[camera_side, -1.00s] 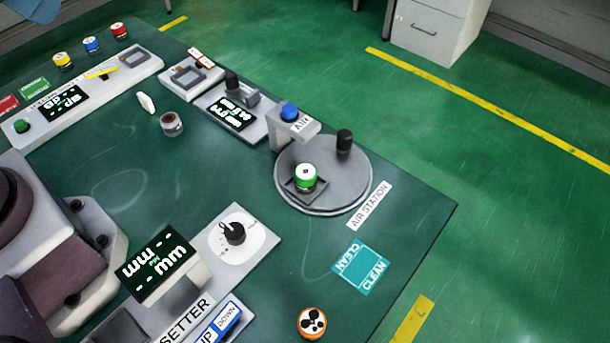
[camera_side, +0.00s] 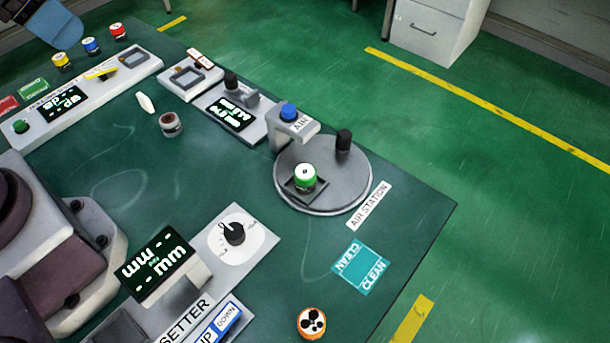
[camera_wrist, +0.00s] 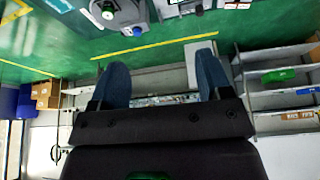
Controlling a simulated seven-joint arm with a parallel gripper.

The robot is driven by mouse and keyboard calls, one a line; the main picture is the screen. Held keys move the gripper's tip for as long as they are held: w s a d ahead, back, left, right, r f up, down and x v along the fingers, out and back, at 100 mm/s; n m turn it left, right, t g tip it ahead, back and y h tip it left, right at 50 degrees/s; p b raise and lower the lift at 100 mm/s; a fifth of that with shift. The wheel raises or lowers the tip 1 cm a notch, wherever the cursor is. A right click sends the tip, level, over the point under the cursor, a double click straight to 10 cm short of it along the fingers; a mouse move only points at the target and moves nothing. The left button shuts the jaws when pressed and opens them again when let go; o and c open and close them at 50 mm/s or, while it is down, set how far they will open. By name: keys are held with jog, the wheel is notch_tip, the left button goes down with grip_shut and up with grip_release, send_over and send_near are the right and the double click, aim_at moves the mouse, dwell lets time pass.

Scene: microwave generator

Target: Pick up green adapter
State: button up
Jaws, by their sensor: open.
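The green adapter (camera_side: 304,177) is a short cylinder with a green band and white top. It sits upright in a square grey holder on the round air station plate (camera_side: 335,195). In the wrist view my gripper (camera_wrist: 161,65) is open, its two blue fingers spread with nothing between them. In the side view only a blue end of my arm (camera_side: 57,25) shows at the top left corner, far from the adapter.
A grey arm with a blue button (camera_side: 289,112) and a black knob (camera_side: 344,138) stand close behind the adapter. A dial (camera_side: 234,233) and display (camera_side: 155,264) lie in front left. An orange fan-marked piece (camera_side: 312,322) lies at the front.

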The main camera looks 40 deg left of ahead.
jog(key=w+d+f+m+g+y, duration=0.2)
jog(key=d+f+m+g+y, duration=0.15)
jog(key=d+f+m, duration=0.35)
jog(key=m+t+y, duration=0.4)
jog(key=m+t, duration=1.1)
jog(key=m, duration=0.9)
send_over(301, 181)
jog(key=v, duration=0.3)
notch_tip(301, 181, down, 17)
notch_tip(301, 181, down, 6)
jog(key=shift+f, duration=0.1)
jog(key=shift+w+a+f, duration=0.1)
jog(key=shift+w+f, duration=0.1)
jog(key=shift+f, duration=0.05)
jog(key=x, duration=0.4)
jog(key=shift+w+r, duration=0.15)
jog(key=shift+w, duration=0.15)
